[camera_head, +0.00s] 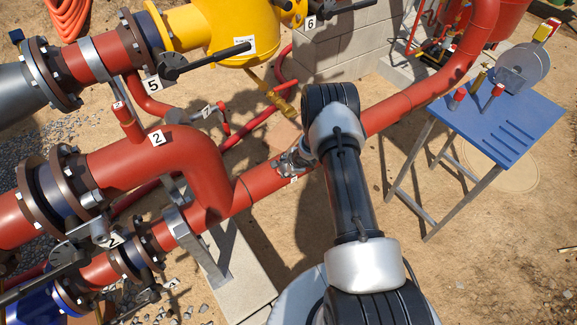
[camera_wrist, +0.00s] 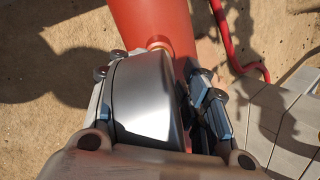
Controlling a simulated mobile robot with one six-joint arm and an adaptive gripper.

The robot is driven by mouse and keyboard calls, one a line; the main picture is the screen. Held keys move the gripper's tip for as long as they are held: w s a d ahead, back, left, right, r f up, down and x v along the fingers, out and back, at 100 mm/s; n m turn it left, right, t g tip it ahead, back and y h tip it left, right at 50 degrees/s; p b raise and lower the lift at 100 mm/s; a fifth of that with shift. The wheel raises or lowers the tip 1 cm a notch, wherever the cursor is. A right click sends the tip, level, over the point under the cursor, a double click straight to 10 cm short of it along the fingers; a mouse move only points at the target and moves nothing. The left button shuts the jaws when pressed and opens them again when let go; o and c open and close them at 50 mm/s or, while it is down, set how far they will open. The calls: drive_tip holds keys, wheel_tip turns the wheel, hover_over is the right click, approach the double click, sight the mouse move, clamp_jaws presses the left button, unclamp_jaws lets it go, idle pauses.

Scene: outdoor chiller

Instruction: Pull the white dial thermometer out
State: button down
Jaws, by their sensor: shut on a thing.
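My gripper (camera_wrist: 157,82) is shut on the thermometer (camera_wrist: 146,100), with one finger on each side of its round housing. The housing looks silver-grey from here, and its dial face is turned out of sight. In the head view my gripper (camera_head: 292,160) is low over the same red pipe (camera_head: 258,184), and my arm and fingers largely hide the thermometer.
A blue table (camera_head: 510,125) at the right carries a round gauge (camera_head: 522,66) and small red-handled items; its front part is clear. Red pipes with numbered tags and flanges fill the left. A yellow housing (camera_head: 240,30) and a grey block wall (camera_head: 345,45) stand behind.

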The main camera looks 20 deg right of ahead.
sight(284, 168)
drive_tip(key=shift+a+p, duration=0.2)
drive_tip(key=shift+p, duration=0.5)
idle(0.6)
drive_tip(key=shift+s+d+r+p, duration=0.15)
drive_tip(key=shift+r+p, duration=0.35)
drive_tip(key=shift+p, duration=0.25)
drive_tip(key=shift+d+p+v, duration=0.2)
drive_tip(key=shift+p+v, duration=1.15)
drive_tip(key=shift+v, duration=0.4)
drive_tip(key=shift+d+p+v, duration=0.15)
drive_tip(key=shift+p+v, duration=1.15)
drive_tip(key=shift+v, duration=0.5)
drive_tip(key=shift+f, duration=0.1)
drive_tip(key=c, duration=1.9)
unclamp_jaws()
drive_tip(key=shift+a, duration=0.1)
clamp_jaws()
drive_tip(key=shift+a, duration=0.2)
